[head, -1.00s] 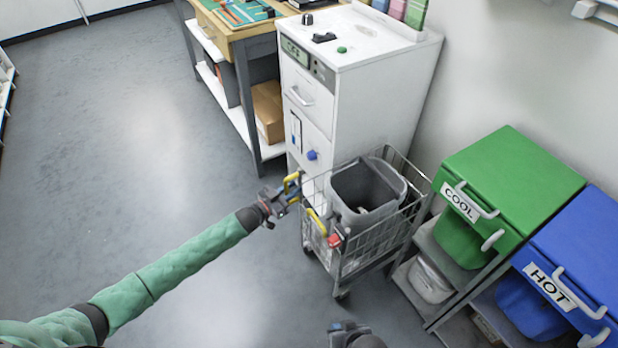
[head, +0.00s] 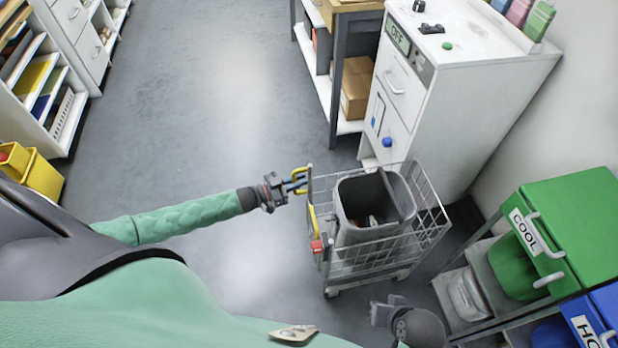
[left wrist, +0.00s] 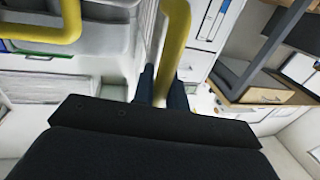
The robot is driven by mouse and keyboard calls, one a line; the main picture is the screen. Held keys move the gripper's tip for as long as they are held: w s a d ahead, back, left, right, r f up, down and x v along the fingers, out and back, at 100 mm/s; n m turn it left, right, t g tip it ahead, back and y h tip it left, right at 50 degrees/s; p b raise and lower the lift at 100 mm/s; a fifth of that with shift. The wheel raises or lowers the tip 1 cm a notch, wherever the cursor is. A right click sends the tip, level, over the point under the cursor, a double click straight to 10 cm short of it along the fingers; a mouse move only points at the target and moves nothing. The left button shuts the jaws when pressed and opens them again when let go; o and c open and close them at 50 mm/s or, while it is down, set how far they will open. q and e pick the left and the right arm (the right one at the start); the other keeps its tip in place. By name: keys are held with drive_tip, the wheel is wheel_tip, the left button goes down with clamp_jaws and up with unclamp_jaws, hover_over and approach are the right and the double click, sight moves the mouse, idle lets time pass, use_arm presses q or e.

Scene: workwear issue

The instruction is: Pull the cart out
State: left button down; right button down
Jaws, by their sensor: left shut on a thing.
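The wire cart (head: 385,255) stands on the floor in front of the white cabinet, with a grey bin (head: 360,232) in its basket. The bin has small things in it that I cannot make out. The cart's yellow handle (head: 312,222) is on its left side, with a red piece near its lower end. My left gripper (head: 298,180) is shut on the upper part of the handle. In the left wrist view the yellow bar (left wrist: 174,45) passes between the fingers. My right gripper (head: 382,312) is low, in front of the cart, apart from it; its jaws are unclear.
The white cabinet (head: 450,110) reading OFF stands behind the cart. A green COOL bin (head: 570,230) and a blue HOT bin (head: 600,315) stand on a rack at right. A workbench (head: 335,75) stands at the back. The floor (head: 210,110) to the left is clear.

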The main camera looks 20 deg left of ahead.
use_arm(q)
drive_tip(key=shift+w+a+r, duration=0.1)
drive_tip(key=shift+a+r, duration=0.1)
drive_tip(key=shift+a, duration=0.3)
use_arm(e)
drive_tip(key=shift+r, duration=0.1)
use_arm(q)
drive_tip(key=c, duration=1.5)
unclamp_jaws()
drive_tip(key=shift+o, duration=0.5)
drive_tip(key=shift+d+f, duration=0.1)
drive_tip(key=shift+s, duration=0.2)
